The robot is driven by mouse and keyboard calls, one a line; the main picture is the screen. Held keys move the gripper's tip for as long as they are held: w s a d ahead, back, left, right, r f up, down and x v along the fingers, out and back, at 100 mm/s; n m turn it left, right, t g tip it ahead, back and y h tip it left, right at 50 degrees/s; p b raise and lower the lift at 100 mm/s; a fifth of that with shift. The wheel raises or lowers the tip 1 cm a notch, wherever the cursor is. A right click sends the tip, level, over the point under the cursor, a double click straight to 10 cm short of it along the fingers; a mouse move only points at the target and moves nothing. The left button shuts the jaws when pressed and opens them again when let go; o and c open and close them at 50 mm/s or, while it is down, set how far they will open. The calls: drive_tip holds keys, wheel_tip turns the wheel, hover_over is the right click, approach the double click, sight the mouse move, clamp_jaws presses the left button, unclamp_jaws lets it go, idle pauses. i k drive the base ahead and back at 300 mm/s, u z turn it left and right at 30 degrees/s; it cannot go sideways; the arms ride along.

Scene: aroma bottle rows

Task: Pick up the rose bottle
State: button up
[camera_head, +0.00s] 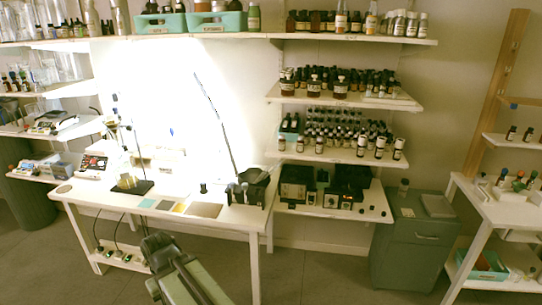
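Many small brown bottles stand in rows on the wall shelves, but their labels are too small to read, so I cannot tell which is the rose bottle. One group of brown bottles (313,88) is on the middle shelf. Another group of bottles (361,147) with white labels is on the shelf below. More bottles (341,22) stand on the top shelf. Part of my arm, green and dark, rises from the bottom edge, well in front of the shelves and apart from every bottle. I cannot make out my gripper's fingertips or anything held.
A white worktable (230,216) with coloured pads and a black stand (131,187) is ahead at left. A dark green cabinet (411,257) stands right of centre. A white side table (508,212) with bottles is at the right. Open floor (318,278) lies between.

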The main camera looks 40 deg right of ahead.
sight(320, 144)
drive_tip(key=z, duration=0.2)
drive_tip(key=i, duration=0.95)
drive_tip(key=u, duration=0.15)
